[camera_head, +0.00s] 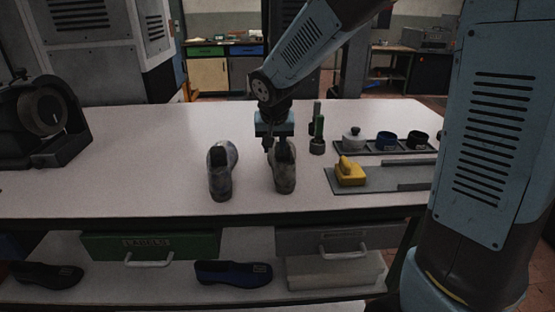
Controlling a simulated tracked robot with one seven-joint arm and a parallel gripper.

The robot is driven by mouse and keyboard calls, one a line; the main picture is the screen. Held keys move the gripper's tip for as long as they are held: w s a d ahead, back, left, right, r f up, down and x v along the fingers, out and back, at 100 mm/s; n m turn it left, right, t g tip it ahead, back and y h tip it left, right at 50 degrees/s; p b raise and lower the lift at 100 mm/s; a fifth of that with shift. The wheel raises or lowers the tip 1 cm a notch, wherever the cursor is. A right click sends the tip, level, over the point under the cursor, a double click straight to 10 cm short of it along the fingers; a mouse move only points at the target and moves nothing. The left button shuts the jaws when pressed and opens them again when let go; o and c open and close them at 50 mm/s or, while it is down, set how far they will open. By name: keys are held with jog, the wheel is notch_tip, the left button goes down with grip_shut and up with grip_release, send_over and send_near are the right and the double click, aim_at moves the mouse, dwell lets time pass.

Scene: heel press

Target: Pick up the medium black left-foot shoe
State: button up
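Two dark grey-black shoes stand upright on the pale tabletop, a left one (221,174) and a right one (284,174), with a gap between them. Both have their openings at the far end. I cannot tell size or which foot each is for. My gripper (276,143) points down at the far end of the right shoe, overlapping its opening in the picture. The fingers are small and dark against the shoe, so I cannot tell whether they touch it. A black shoe (46,276) and a dark blue shoe (233,274) lie on the lower shelf.
A dark machine (40,122) stands at the table's left. On the right are a grey plate with a yellow tool (350,171), a tray of pots (385,142) and a green upright object (318,130). The tabletop left of the shoes is clear.

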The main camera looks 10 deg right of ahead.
aim_at(283, 165)
jog(key=shift+x, duration=2.8)
jog(key=shift+s, duration=0.15)
jog(key=shift+c, duration=0.5)
grip_shut()
